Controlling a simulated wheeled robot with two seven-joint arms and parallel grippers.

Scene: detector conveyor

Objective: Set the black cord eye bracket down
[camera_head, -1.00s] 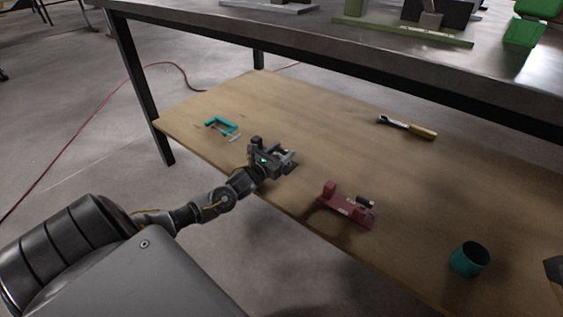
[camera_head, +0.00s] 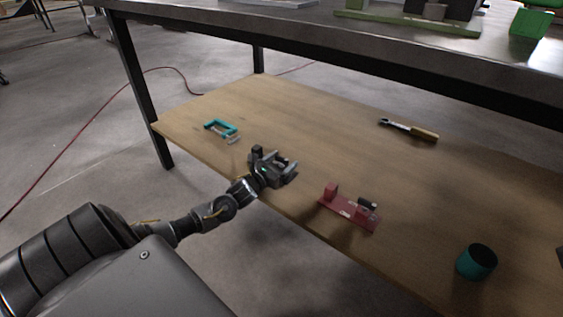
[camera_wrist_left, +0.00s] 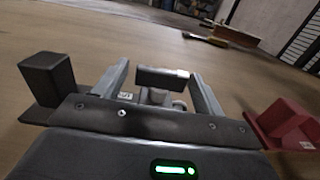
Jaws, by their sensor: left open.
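The black cord eye bracket (camera_head: 257,152) is at the near edge of the wooden lower shelf, mostly hidden behind my left gripper (camera_head: 287,168) in the head view. In the left wrist view its upright black block (camera_wrist_left: 48,77) stands left of the jaws, and a dark bar (camera_wrist_left: 160,78) with rounded grey parts below it shows between the fingers. My left gripper (camera_wrist_left: 158,88) is open, with one finger on each side of that part. The bracket appears upright at the shelf surface; its underside is hidden. My right gripper is not in view.
On the wooden shelf (camera_head: 300,125) lie a teal U-shaped piece (camera_head: 222,127), a red bracket (camera_head: 345,210) close right of my gripper, a teal cup (camera_head: 477,262) and a wooden-handled tool (camera_head: 410,130). The metal tabletop (camera_head: 330,45) overhangs the back. The shelf middle is clear.

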